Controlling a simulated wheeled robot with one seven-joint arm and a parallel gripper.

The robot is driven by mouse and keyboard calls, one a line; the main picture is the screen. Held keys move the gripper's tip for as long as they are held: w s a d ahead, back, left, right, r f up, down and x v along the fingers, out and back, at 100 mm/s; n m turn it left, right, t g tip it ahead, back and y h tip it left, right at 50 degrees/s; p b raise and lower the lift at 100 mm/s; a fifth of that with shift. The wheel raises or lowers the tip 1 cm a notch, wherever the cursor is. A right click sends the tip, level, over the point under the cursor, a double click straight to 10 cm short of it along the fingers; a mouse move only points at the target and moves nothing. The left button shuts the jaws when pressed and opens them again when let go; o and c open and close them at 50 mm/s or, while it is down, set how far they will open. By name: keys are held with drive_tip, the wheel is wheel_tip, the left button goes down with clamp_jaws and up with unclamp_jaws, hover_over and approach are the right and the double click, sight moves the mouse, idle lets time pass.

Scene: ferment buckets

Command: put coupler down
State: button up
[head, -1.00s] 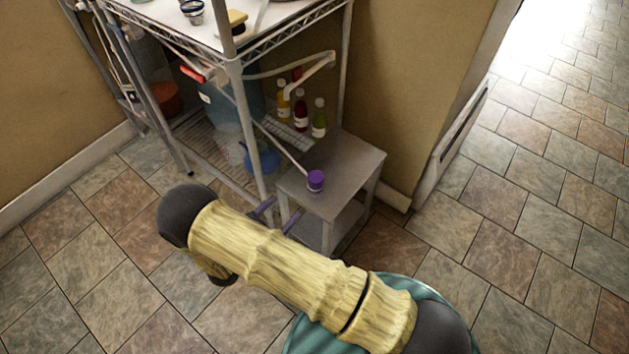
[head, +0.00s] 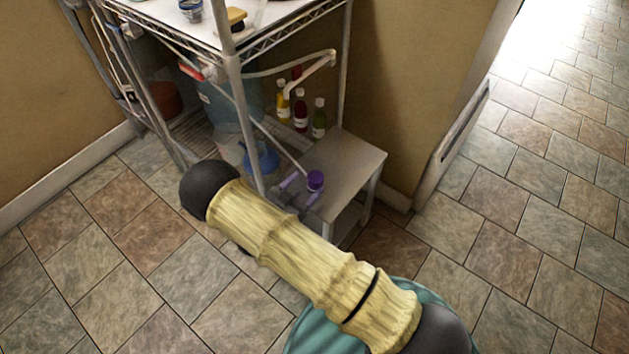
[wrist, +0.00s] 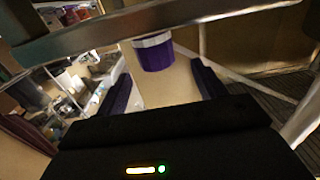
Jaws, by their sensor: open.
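The purple coupler (head: 315,180) stands upright on the small grey table (head: 345,155) in the head view, at the end of a thin pale hose. The wrist view shows it as a purple cylinder with a white band (wrist: 154,54), just past the fingertips and roughly between them. My gripper (head: 307,184) is open at the table's near left edge, its two purple fingers pointing at the coupler. The wrist view shows the fingers (wrist: 160,78) spread apart with nothing held between them. I cannot tell whether a finger touches the coupler.
A wire rack (head: 233,85) stands left of the table, its post close to my gripper. Bottles (head: 301,110) stand behind the table. A blue jug (head: 262,158) is low on the rack. The tiled floor to the right is clear.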

sight(310, 182)
drive_tip(key=b+x, duration=0.1)
drive_tip(key=x, duration=0.4)
drive_tip(key=shift+d+f, duration=0.1)
idle(0.3)
drive_tip(key=c, duration=1.2)
wheel_tip(310, 182, up, 10)
drive_tip(key=p, duration=0.2)
drive_tip(key=shift+p, duration=0.35)
drive_tip(key=shift+c, duration=0.2)
